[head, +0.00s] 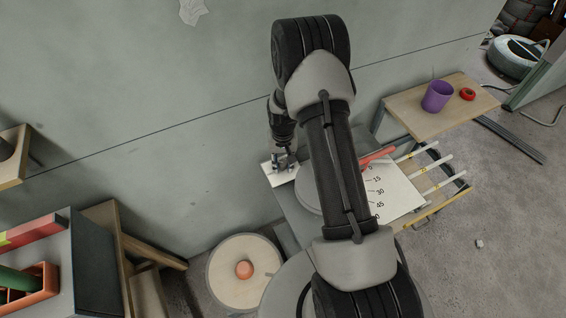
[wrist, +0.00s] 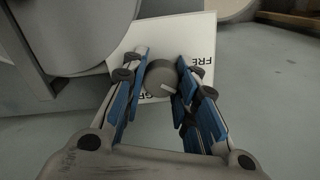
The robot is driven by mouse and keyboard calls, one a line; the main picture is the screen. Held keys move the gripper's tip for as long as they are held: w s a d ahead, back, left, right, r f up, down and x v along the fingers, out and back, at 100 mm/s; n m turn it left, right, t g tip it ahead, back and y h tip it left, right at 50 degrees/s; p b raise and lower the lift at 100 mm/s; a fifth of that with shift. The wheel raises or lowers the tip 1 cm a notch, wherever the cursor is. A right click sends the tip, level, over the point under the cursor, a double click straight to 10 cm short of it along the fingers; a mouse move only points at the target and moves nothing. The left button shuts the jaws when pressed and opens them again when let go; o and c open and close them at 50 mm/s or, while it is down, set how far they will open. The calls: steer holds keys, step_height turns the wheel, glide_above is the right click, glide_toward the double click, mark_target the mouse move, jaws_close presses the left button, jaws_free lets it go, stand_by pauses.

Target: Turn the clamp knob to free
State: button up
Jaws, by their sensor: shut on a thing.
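The clamp knob (wrist: 161,75) is a round grey knob with a white pointer line. In the wrist view it stands on a white label plate (wrist: 150,31), and its line points to the lower right in the picture. Partly hidden lettering starting "FRE" shows on the plate to the right, and more cut-off letters lie below the knob. My gripper (wrist: 160,70) is shut on the knob, one blue-padded finger on each side. In the head view my gripper (head: 285,160) is at the white plate (head: 270,174), and the knob cannot be made out there.
A board with an angle scale (head: 402,192) and a red pointer (head: 377,156) lies right of my arm. A side table (head: 412,118) holds a purple cup (head: 436,96) and a red ring (head: 467,94). The wall is close behind.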

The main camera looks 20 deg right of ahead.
mark_target(282, 162)
steer(key=n, duration=0.7)
steer(key=shift+a, duration=0.15)
stand_by(0.4)
steer(key=o, duration=1)
steer(key=shift+o, duration=0.2)
steer(key=shift+r, duration=0.1)
step_height(282, 162, up, 12)
stand_by(0.3)
